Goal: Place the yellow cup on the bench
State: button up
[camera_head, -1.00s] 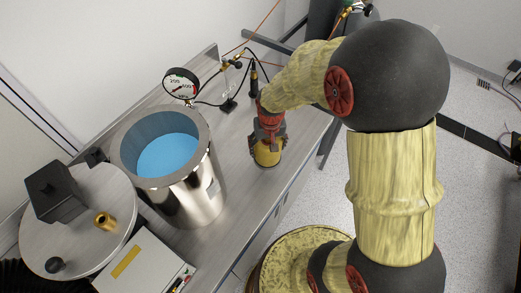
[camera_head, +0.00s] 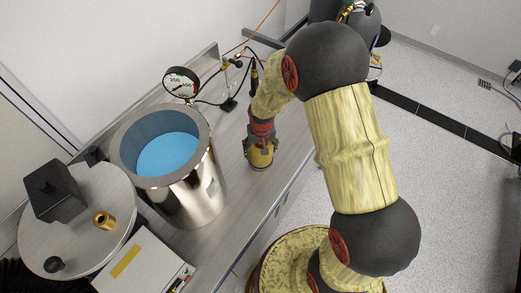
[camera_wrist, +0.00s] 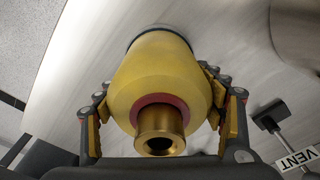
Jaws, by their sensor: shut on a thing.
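The yellow cup (camera_head: 261,158) is in my gripper (camera_head: 259,150), over the bench (camera_head: 238,190) between the steel vessel and the bench's front edge. In the wrist view the yellow cup (camera_wrist: 160,80) fills the middle, with a red ring and a brass fitting at the near end. The fingers of my gripper (camera_wrist: 160,105) sit on both sides of it. The cup looks upright. Its dark far end is close to the bench surface (camera_wrist: 95,75); I cannot tell whether it touches.
A steel vessel with blue inside (camera_head: 195,190) stands left of the cup. A pressure gauge (camera_head: 181,83) and thin tubing are behind. A round lid (camera_head: 85,235) with a black block and brass fitting lies at left. A white box (camera_head: 150,268) is in front.

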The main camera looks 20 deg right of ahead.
aim_at(261, 146)
jog(key=shift+f, duration=0.1)
jog(key=o, duration=2)
jog(key=shift+c, duration=0.2)
jog(key=r, duration=0.4)
jog(key=s+r, duration=0.1)
jog(key=r, duration=0.6)
jog(key=shift+s+a+r+p, duration=0.15)
jog(key=shift+s+r+p, duration=0.15)
jog(key=shift+r, duration=0.1)
jog(key=s+r+n+t, duration=0.1)
jog(key=s+r, duration=0.5)
jog(key=r, duration=0.4)
jog(key=s+r+t, duration=0.2)
jog(key=s+r, duration=0.4)
jog(key=r, duration=0.4)
jog(key=s+r+t, duration=0.1)
jog(key=s+r, duration=0.3)
jog(key=s, duration=0.5)
jog(key=shift+r+n, duration=0.3)
jog(key=shift+n, duration=0.1)
